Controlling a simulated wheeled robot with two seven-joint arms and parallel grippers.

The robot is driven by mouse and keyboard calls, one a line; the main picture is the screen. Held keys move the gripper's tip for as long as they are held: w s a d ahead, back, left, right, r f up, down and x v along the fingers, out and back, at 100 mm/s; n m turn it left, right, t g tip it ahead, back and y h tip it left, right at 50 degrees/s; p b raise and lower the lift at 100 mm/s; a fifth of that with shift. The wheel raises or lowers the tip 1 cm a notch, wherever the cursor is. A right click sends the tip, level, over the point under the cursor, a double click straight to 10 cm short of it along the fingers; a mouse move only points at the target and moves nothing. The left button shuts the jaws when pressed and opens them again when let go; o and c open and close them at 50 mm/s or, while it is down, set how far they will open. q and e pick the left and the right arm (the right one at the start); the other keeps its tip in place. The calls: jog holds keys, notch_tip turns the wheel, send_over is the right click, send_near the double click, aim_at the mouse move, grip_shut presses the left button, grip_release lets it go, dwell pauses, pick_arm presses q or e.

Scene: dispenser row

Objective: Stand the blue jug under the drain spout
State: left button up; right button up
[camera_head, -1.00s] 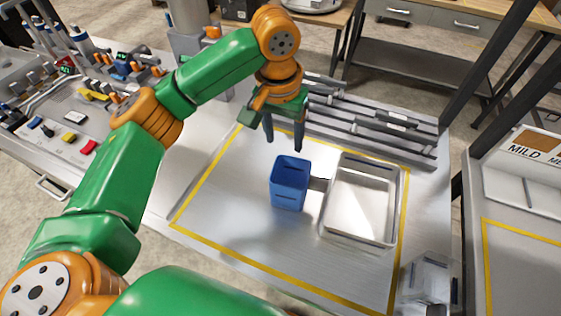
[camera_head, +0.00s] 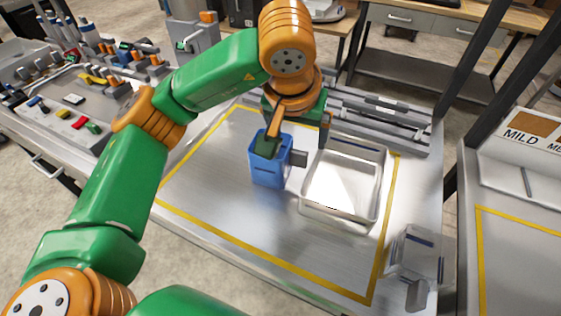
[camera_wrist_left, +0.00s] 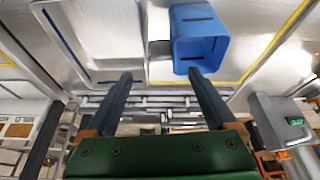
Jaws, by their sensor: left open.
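The blue jug (camera_head: 269,172) stands upright on the metal table, open at the top, with its dark handle (camera_head: 298,159) on the right side. It also shows in the wrist view (camera_wrist_left: 201,42), where its handle (camera_wrist_left: 160,48) lies in line with the gap between the fingers. My left gripper (camera_head: 298,142) is open and empty, low over the jug's handle side. One finger covers part of the jug's rim in the head view. In the wrist view the gripper (camera_wrist_left: 158,76) has its fingers wide apart. I cannot pick out the drain spout. My right gripper is not in view.
A shallow metal tray (camera_head: 378,188) stands close to the right of the jug. Metal rails (camera_head: 385,125) run along the back. A clear container (camera_head: 420,255) is at the right front. The table left and front of the jug is clear, inside a yellow line.

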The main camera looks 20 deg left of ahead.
aim_at(298, 151)
pick_arm(q)
jog(key=p+x, duration=0.2)
jog(key=x, duration=0.4)
jog(key=shift+a+f, duration=0.2)
jog(key=shift+f, duration=0.25)
jog(key=shift+s, duration=0.1)
grip_shut()
